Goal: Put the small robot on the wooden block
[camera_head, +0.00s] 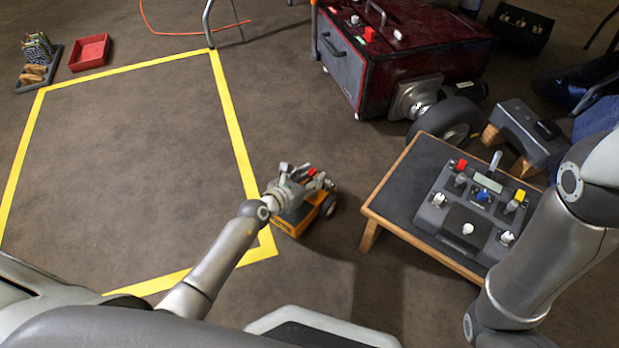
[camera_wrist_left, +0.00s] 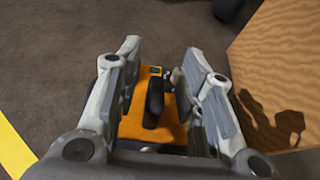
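The small robot (camera_head: 297,220) is an orange, wheeled machine on the floor by the yellow line's corner, left of the low table. In the left wrist view its orange top (camera_wrist_left: 137,125) carries an upright black handle (camera_wrist_left: 154,103). My left gripper (camera_head: 305,180) is over it and partly hides it. Its fingers (camera_wrist_left: 163,95) are apart, one on each side of the handle, with gaps visible. A wooden face (camera_wrist_left: 270,65) fills the right of that view; I cannot tell whether it is the block. Wooden blocks (camera_head: 526,168) show under a grey device. My right gripper is out of view.
The low wood-edged table (camera_head: 395,190) holds a grey control box (camera_head: 450,215). A dark red machine (camera_head: 400,55) with a black wheel (camera_head: 445,125) stands behind. A red tray (camera_head: 90,52) lies far left. Floor inside the yellow tape (camera_head: 233,140) is clear.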

